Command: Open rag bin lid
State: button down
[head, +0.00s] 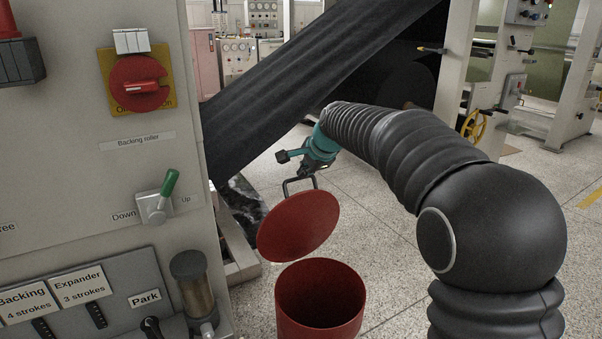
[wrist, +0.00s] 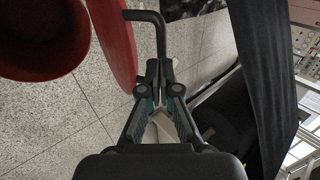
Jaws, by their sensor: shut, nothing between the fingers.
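The red rag bin (head: 320,327) stands on the floor with its opening showing; it is at the upper left in the wrist view (wrist: 37,73). Its round red lid (head: 298,227) is tilted up above and behind the opening. The lid's edge shows in the wrist view (wrist: 116,40). I cannot tell whether the lid touches the rim. A dark bent handle (head: 299,181) is on the lid's upper side, and its end is at my fingertips in the wrist view (wrist: 160,32). My gripper (head: 313,177) is shut with nothing between the fingers, beside the handle (wrist: 159,68).
A grey machine panel (head: 100,200) with a green-handled lever (head: 168,185) and a red rotary switch (head: 139,84) stands left of the bin. A wide dark web (head: 310,85) slopes behind my gripper. Speckled floor (head: 390,255) is open right of the bin.

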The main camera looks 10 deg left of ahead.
jog(key=w+a+r+v, duration=0.1)
jog(key=v, duration=1)
jog(key=s+d+f+n+g+h, duration=0.2)
jog(key=s+d+f+n, duration=0.55)
jog(key=s+f, duration=0.2)
jog(key=s+d+f+n+h, duration=0.1)
jog(key=s+d+f, duration=0.2)
jog(key=s+d, duration=0.6)
jog(key=s+d+f+n+t+h, duration=0.1)
jog(key=s+d+f+h, duration=0.1)
jog(key=s+d, duration=0.8)
jog(key=shift+s+d+f+t, duration=0.35)
jog(key=shift+s+f, duration=0.1)
jog(key=shift+s, duration=3.4)
